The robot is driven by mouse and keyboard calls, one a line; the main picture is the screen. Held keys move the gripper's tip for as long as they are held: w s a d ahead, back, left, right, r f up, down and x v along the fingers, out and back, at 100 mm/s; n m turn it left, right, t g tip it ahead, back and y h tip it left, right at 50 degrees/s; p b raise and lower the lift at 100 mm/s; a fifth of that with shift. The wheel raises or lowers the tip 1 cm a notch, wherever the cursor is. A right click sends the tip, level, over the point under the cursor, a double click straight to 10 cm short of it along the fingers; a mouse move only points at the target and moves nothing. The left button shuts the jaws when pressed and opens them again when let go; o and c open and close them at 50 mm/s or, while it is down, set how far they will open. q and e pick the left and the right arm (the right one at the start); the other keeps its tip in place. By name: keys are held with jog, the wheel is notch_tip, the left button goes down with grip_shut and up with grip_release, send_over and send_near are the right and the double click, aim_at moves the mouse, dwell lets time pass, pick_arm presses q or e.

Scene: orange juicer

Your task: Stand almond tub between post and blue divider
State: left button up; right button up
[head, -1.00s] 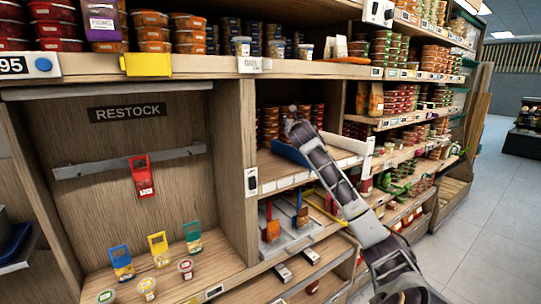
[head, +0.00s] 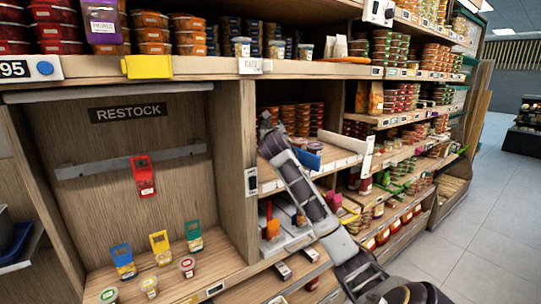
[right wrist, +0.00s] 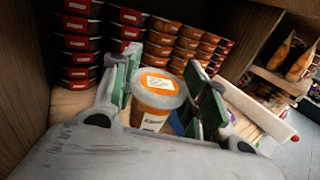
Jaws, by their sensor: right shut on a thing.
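The tub (right wrist: 157,95), orange with a clear-white lid and a white label, sits between the green-padded fingers of my right gripper (right wrist: 162,72) in the right wrist view. The gripper is shut on it. The label is too small to read. In the head view my right arm reaches into the middle shelf bay, its end close to the wooden post (head: 240,145); the tub is hidden there. The blue divider (head: 308,158) stands on that shelf, right of my arm and partly covered by it. I cannot tell whether the tub touches the shelf. My left gripper is not in view.
Stacks of orange tubs (right wrist: 195,45) and red-labelled dark tubs (right wrist: 80,45) stand behind the held tub. A pale shelf-front strip (right wrist: 258,110) runs at the right. The restock bay (head: 130,190) on the left holds several small packets and cups.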

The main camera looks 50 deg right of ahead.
jog(key=shift+f, duration=3.5)
jog(key=shift+f, duration=0.1)
jog(key=shift+f, duration=1.4)
jog(key=shift+a+f, duration=0.1)
jog(key=shift+f, duration=0.05)
jog(key=o, duration=1.4)
jog(key=shift+f, duration=0.1)
jog(key=shift+a, duration=0.1)
jog(key=shift+b+v, duration=0.55)
jog(key=shift+v, duration=3.15)
